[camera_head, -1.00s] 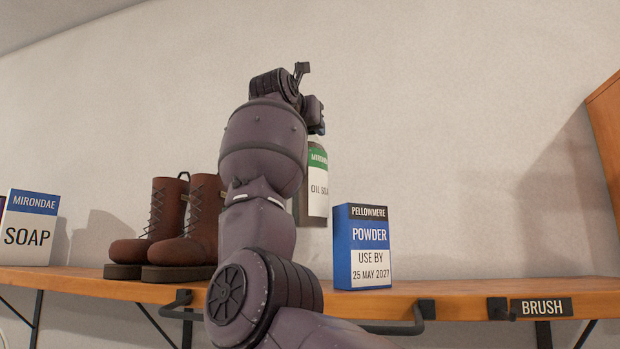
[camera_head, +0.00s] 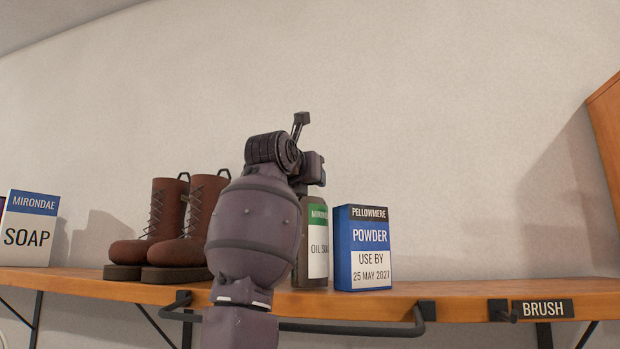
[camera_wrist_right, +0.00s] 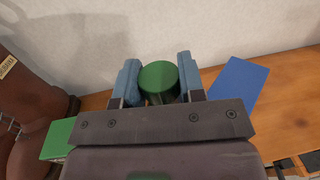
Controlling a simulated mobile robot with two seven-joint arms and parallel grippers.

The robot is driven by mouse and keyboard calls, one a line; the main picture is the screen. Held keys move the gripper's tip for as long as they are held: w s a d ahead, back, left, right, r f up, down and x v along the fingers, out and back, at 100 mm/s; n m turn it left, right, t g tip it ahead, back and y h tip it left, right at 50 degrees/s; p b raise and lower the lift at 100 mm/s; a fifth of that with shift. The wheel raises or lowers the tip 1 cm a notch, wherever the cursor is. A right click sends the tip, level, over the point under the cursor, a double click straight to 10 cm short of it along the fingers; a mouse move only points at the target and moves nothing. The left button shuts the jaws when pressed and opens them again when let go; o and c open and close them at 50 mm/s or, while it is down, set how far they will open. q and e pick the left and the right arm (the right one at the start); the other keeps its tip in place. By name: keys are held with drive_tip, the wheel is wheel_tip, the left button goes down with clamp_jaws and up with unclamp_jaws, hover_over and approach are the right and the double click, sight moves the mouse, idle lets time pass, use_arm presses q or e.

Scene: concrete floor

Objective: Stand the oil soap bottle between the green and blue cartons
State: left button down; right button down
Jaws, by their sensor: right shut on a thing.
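The oil soap bottle (camera_head: 317,240), with a green-and-white label, is upright at shelf level, just left of the blue powder carton (camera_head: 362,248). Its base looks on or very near the shelf; I cannot tell which. The green carton is hidden behind my right arm in the head view. My left gripper is not in view.
The brown boots (camera_head: 180,232) stand on the wooden shelf (camera_head: 455,289), left of my arm. A white-and-blue soap carton (camera_head: 30,228) is at far left. A dark rail (camera_head: 370,327) and a BRUSH sign (camera_head: 542,308) are on the front edge. The shelf's right part is clear.

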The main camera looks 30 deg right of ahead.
drive_tip(key=shift+s+r, duration=0.15)
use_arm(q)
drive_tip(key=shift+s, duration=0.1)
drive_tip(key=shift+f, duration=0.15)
use_arm(e)
drive_tip(key=c, duration=0.7)
unclamp_jaws()
drive_tip(key=shift+f, duration=0.2)
drive_tip(key=shift+r, duration=0.2)
use_arm(q)
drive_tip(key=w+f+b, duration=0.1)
drive_tip(key=b, duration=0.2)
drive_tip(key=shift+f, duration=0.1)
use_arm(e)
drive_tip(key=v, duration=1.2)
drive_tip(key=shift+a+f, duration=0.1)
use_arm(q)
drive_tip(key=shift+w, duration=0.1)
